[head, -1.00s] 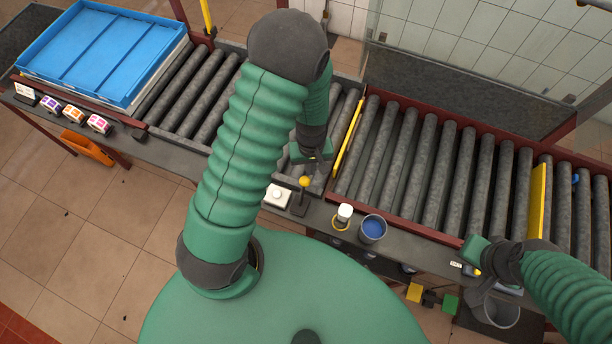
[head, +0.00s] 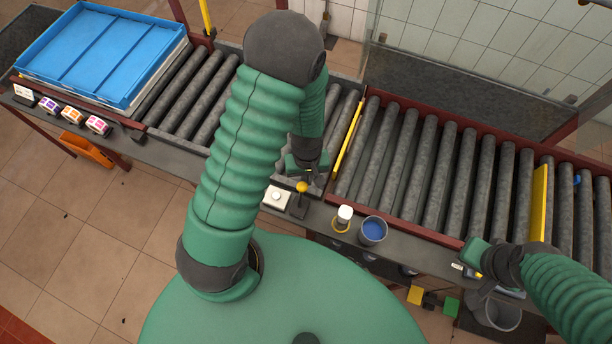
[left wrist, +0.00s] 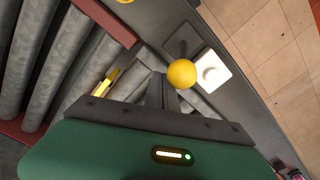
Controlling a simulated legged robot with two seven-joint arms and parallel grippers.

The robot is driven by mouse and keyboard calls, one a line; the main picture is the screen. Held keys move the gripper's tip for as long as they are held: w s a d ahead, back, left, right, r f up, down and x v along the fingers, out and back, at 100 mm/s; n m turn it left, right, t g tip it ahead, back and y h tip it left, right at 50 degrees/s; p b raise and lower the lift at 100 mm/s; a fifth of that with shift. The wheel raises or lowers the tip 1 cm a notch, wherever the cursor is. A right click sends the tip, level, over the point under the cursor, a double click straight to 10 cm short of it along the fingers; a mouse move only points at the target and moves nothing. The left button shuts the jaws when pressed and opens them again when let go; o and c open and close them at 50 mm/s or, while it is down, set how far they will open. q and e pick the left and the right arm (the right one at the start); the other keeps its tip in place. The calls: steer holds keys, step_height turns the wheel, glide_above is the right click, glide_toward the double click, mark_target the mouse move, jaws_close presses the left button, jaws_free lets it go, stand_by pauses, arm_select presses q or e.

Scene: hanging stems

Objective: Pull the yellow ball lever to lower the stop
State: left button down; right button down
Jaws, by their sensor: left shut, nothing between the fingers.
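The yellow ball (head: 302,187) tops a short dark lever on a dark base plate at the conveyor's near edge. It also shows in the left wrist view (left wrist: 182,74), just beyond the fingertips. My left gripper (head: 309,174) is shut and empty, right behind the ball in the head view. I cannot tell whether the fingers touch the ball. A yellow stop bar (head: 347,140) stands across the rollers right of the gripper; part of it shows in the left wrist view (left wrist: 105,84). My right gripper (head: 472,262) is at the lower right, its fingers unclear.
A white button box (head: 277,198) sits just left of the lever. A white-capped container (head: 344,213) and a cup with blue inside (head: 373,230) stand to its right. A blue tray (head: 105,50) rests on the left rollers. Another yellow bar (head: 539,203) stands far right.

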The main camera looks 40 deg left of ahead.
mark_target(301, 190)
arm_select(q)
steer(key=shift+s+d, duration=0.25)
steer(key=shift+s, duration=0.75)
steer(key=shift+s+d, duration=0.2)
steer(key=shift+s, duration=0.75)
steer(key=shift+s+d, duration=0.25)
steer(key=shift+s, duration=0.75)
steer(key=shift+w+a+r, duration=0.1)
steer(key=shift+w, duration=0.5)
step_height(301, 190, up, 10)
steer(key=p, duration=0.9)
steer(key=shift+p, duration=0.35)
